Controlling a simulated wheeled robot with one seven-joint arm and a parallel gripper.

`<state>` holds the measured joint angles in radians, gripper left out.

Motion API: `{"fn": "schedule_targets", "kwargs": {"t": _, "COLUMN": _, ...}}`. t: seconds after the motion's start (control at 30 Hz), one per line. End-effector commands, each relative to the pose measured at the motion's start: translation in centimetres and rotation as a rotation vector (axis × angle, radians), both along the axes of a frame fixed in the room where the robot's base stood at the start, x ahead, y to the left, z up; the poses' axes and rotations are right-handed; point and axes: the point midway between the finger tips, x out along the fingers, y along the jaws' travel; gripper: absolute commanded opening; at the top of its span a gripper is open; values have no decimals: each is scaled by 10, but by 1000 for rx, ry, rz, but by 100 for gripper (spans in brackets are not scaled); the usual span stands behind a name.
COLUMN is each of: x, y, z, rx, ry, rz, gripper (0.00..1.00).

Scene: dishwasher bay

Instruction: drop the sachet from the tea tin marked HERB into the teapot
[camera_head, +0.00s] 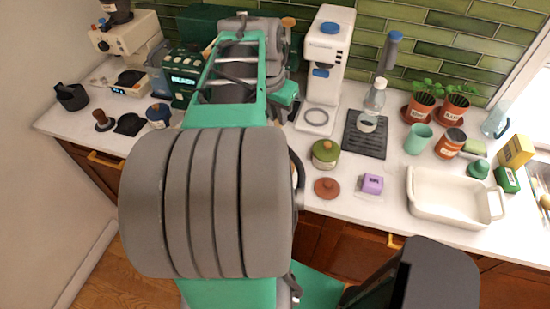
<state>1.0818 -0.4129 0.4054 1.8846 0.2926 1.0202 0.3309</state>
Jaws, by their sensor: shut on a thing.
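My arm stretches from the bottom over the counter, and its links hide much of the middle left. My gripper's fingers do not show, nor does any sachet. I cannot make out a teapot; it may be behind my arm. A round brown lid (326,187) lies on the counter right of my arm. Behind it stands a tin with an olive-green lid (325,149), its label too small to read. I cannot tell which tin is marked HERB.
A purple box (372,184) and a cream basin (448,211) sit near the front edge. Behind are a white coffee machine (327,55), a black mat (358,144) with a clear bottle (375,98), and potted plants (422,104). A green device (182,82) stands left of my arm.

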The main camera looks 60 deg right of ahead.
Motion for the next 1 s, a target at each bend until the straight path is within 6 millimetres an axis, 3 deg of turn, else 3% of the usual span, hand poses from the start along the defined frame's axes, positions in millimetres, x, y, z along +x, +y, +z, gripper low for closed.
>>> {"fn": "schedule_targets", "kwargs": {"t": 0.4, "x": 1, "y": 1, "z": -55, "rx": 1, "ry": 1, "rz": 3, "gripper": 0}}
{"fn": "schedule_targets", "kwargs": {"t": 0.73, "x": 1, "y": 0, "z": -59, "rx": -1, "ry": 0, "rz": 4, "gripper": 0}}
{"fn": "schedule_targets", "kwargs": {"t": 0.77, "x": 1, "y": 0, "z": -59, "rx": -1, "ry": 0, "rz": 4, "gripper": 15}}
{"fn": "schedule_targets", "kwargs": {"t": 1.0, "x": 1, "y": 0, "z": -59, "rx": 0, "ry": 0, "rz": 5, "gripper": 34}}
